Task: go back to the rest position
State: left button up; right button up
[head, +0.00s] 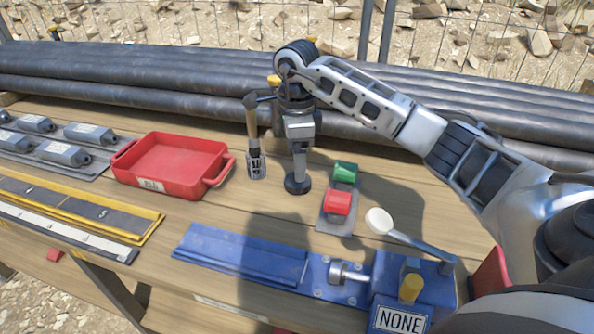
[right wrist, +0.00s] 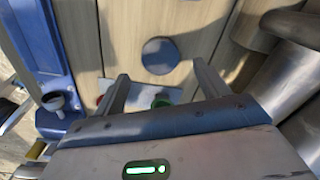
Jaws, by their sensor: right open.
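My right arm reaches in from the right in the head view and bends down at the wrist. Its gripper (head: 299,160) points down over the wooden table (head: 240,215). In the right wrist view the two fingers (right wrist: 160,85) are spread apart with nothing held between them. A dark round disc (head: 297,186) lies below the gripper on the table; it also shows beyond the fingertips in the right wrist view (right wrist: 160,55). My left gripper is not in view.
A hammer (head: 252,125) stands upright just left of the gripper. A red tray (head: 170,160) is farther left. Green (head: 344,172) and red (head: 337,203) blocks sit to the right. A blue fixture (head: 245,255) lies in front; dark pipes (head: 180,75) run behind.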

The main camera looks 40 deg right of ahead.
notch_tip(320, 180, up, 6)
jog(key=shift+r, duration=0.25)
